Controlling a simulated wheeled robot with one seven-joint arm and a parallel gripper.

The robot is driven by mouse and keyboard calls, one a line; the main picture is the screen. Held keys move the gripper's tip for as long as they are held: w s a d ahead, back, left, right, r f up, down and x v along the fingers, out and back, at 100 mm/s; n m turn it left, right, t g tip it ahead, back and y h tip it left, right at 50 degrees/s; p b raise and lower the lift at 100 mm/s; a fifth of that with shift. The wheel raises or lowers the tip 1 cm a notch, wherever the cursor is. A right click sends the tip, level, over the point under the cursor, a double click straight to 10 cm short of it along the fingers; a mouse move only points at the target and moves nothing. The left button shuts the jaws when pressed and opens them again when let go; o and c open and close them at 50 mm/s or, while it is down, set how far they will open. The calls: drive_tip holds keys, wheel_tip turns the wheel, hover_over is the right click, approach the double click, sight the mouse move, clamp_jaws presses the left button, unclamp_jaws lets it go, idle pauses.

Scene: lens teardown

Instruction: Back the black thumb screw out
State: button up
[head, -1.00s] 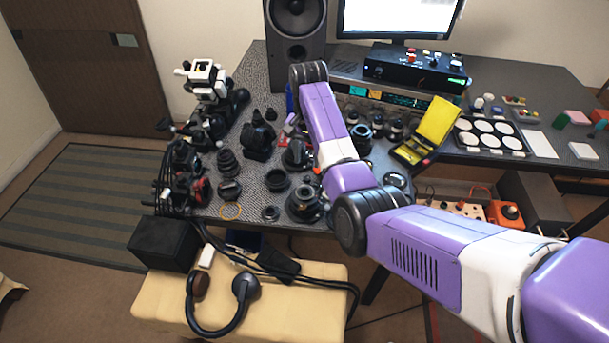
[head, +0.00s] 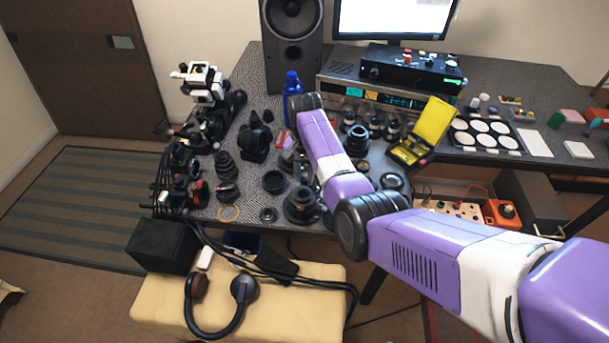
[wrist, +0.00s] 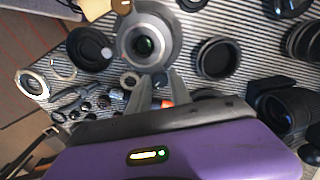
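I cannot single out the black thumb screw in either view. A lens body with a grey ring and a greenish glass centre (wrist: 145,44) lies just ahead of my gripper (wrist: 155,86) in the wrist view. My gripper's two grey fingers stand apart and show nothing clasped between them. Whether their tips touch the lens, I cannot tell. My gripper is hidden by my arm there.
A black ring (wrist: 217,58) and a dark lens barrel (wrist: 280,110) lie to the right in the wrist view. Small loose parts lie left. In the head view a blue bottle (head: 292,98), a speaker (head: 291,45) and a yellow case (head: 432,120) stand around the crowded table.

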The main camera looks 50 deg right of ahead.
clamp_jaws()
drive_tip(key=shift+n, duration=0.4)
drive_tip(key=n+p, duration=0.1)
drive_tip(key=n, duration=0.3)
drive_tip(key=shift+r+n, duration=0.1)
drive_tip(key=shift+n, duration=0.3)
drive_tip(key=n+p, duration=0.1)
drive_tip(key=n, duration=0.3)
drive_tip(key=shift+n, duration=0.4)
drive_tip(key=o, duration=0.5)
unclamp_jaws()
